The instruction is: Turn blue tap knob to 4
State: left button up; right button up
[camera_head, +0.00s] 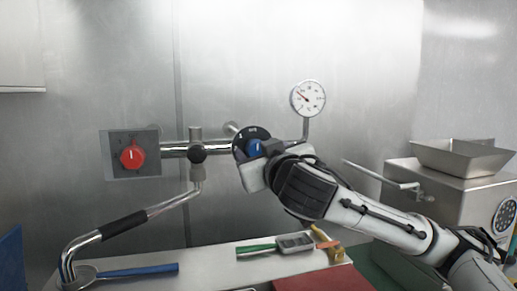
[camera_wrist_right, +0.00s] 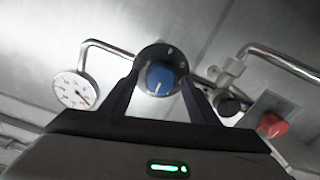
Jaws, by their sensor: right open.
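The blue tap knob (camera_head: 254,147) sits on a round black dial on the steel pipe at the wall. In the right wrist view the blue knob (camera_wrist_right: 160,79) is in the middle, with a white pointer line on its face and pale marks on the dial (camera_wrist_right: 172,50) around it. My right gripper (camera_wrist_right: 160,98) is open, with one dark finger at each side of the dial. I cannot tell whether the fingers touch it. In the head view my right gripper (camera_head: 256,165) covers the knob's lower part. My left gripper is not in view.
A red knob (camera_head: 132,156) is on a square plate at the left. A pressure gauge (camera_head: 308,98) stands above the pipe. A spout (camera_head: 120,224) hangs over the shelf (camera_head: 208,262), which holds brushes. A steel machine (camera_head: 450,190) with a hopper is at the right.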

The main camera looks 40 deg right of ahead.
jog(key=c, duration=1)
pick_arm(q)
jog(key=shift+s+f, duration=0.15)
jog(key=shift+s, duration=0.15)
pick_arm(e)
jog(key=shift+c, duration=0.2)
